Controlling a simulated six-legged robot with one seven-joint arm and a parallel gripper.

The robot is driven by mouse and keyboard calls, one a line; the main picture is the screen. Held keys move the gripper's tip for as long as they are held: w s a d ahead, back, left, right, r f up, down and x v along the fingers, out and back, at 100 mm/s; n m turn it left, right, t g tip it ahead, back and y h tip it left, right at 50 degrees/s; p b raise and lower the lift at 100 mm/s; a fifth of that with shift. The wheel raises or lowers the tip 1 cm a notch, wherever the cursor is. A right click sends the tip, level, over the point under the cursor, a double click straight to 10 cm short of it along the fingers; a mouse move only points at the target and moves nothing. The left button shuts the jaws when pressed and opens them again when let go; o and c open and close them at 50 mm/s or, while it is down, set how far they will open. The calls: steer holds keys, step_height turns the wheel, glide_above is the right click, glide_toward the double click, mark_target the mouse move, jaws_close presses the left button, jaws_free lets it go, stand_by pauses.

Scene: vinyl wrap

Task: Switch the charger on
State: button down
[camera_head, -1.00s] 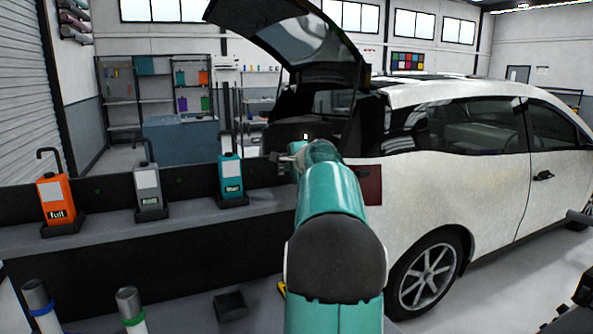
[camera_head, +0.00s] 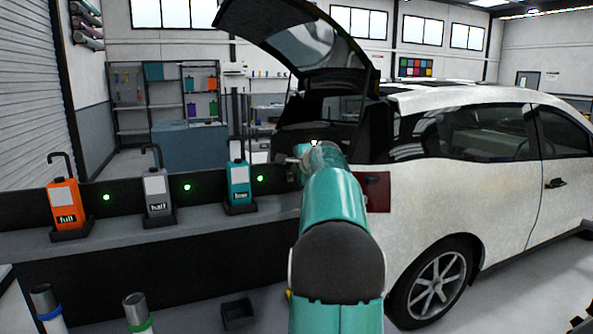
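The charger is a grey bench (camera_head: 125,246) with a dark back panel on the left. Three docked units stand on it: an orange one labelled "full" (camera_head: 64,206), a grey one labelled "half" (camera_head: 156,192) and a teal one (camera_head: 239,185) whose small label is hard to read. Green lights glow on the panel to the right of the orange unit (camera_head: 106,197), the grey unit (camera_head: 187,187) and the teal unit (camera_head: 261,178). My gripper (camera_head: 291,160) is at the far end of my teal arm, right of the teal unit. Its fingers are mostly hidden and too small to judge.
A white car (camera_head: 470,195) with its tailgate (camera_head: 295,42) raised stands to the right, close beside my arm. Two tubes with a blue (camera_head: 47,305) and a green band (camera_head: 137,312) stand front left. A small black tray (camera_head: 237,313) lies on the floor.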

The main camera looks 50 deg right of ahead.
steer(key=shift+r, duration=0.1)
steer(key=shift+r, duration=0.7)
